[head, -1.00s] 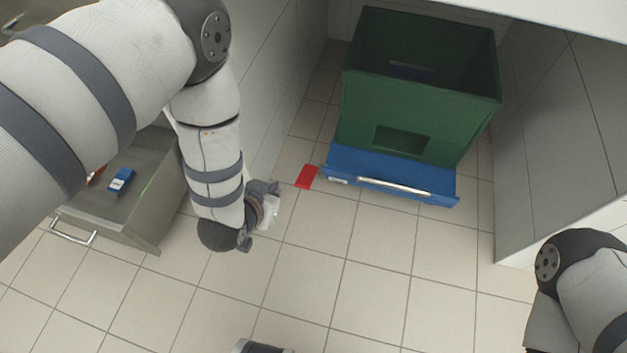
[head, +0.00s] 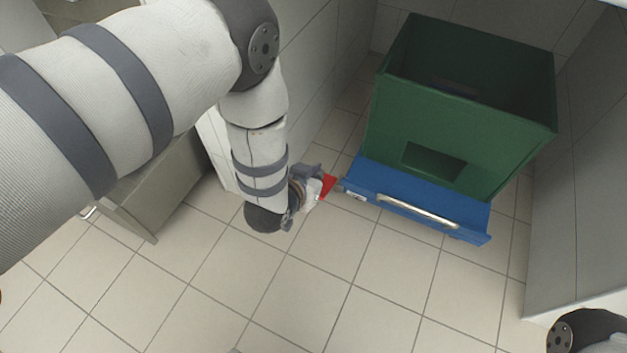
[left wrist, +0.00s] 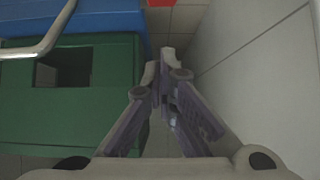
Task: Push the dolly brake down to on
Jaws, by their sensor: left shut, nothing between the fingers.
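The blue dolly (head: 415,198) stands on the tiled floor with a pale bar handle along its front edge; its blue edge also shows in the left wrist view (left wrist: 95,20). A small pale part (head: 355,196) sits at its front left corner; I cannot tell if it is the brake. A flat red patch (head: 329,185) lies left of the dolly, partly behind my left gripper (head: 319,184); it shows at the top of the left wrist view (left wrist: 160,3). My left gripper is shut and empty, left of the dolly's corner. My right gripper is out of view.
A tall green crate (head: 385,140) with a front slot stands on the dolly. Grey walls rise on both sides, the left one (head: 320,70) close to my left arm. A grey drawer (head: 160,190) stands open at left. The floor in front is clear.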

